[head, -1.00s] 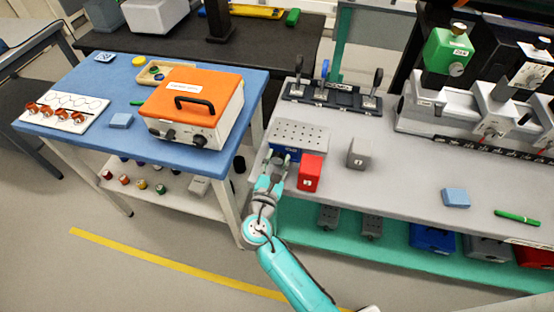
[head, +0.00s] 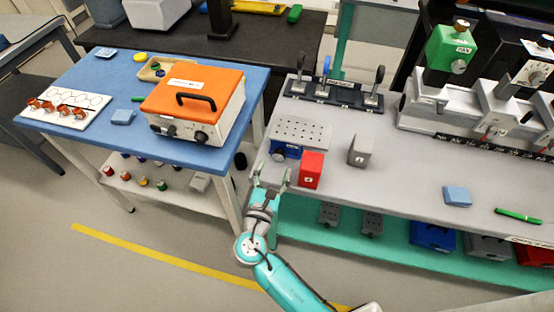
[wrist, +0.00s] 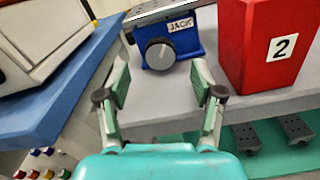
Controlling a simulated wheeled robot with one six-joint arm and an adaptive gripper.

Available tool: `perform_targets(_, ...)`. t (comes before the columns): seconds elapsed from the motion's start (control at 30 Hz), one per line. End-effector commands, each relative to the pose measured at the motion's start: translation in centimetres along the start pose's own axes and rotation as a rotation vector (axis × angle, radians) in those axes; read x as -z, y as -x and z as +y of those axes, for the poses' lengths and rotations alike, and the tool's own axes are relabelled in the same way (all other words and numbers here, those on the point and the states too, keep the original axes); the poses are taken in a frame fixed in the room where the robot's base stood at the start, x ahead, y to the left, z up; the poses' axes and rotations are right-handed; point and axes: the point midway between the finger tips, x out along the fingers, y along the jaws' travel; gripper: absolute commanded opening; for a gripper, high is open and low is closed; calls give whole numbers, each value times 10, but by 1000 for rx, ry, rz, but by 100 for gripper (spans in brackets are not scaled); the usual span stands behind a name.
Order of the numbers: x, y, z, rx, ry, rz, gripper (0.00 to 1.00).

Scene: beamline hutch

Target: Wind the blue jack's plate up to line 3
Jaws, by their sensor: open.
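The blue jack (head: 287,150) stands near the left front edge of the grey bench, under a perforated grey plate (head: 301,131). In the wrist view the jack's body (wrist: 190,42) has a "JACK" label and a dark round knob (wrist: 160,54) facing me. The plate sits a little above the body; no line marks can be read. My gripper (head: 272,176) is open and empty in front of the bench edge. In the wrist view its fingers (wrist: 161,84) are apart, with the knob beyond and between them, not touched.
A red block marked 2 (wrist: 266,45) stands close to the right of the jack, also in the head view (head: 311,170). A grey block (head: 360,150) is farther right. A blue table (head: 75,85) with an orange-topped case (head: 195,88) stands left, across a gap.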

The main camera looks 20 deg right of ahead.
Motion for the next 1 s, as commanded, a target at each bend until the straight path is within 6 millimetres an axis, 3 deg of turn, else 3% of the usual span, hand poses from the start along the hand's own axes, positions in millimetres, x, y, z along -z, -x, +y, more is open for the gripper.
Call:
perform_targets(0.2,1,40,1,-4,2,1,67)
perform_targets(0.4,0,61,0,-2,1,1,67)
perform_targets(0.87,0,68,0,0,2,0,67)
perform_targets(1.0,1,66,0,0,76,0,67)
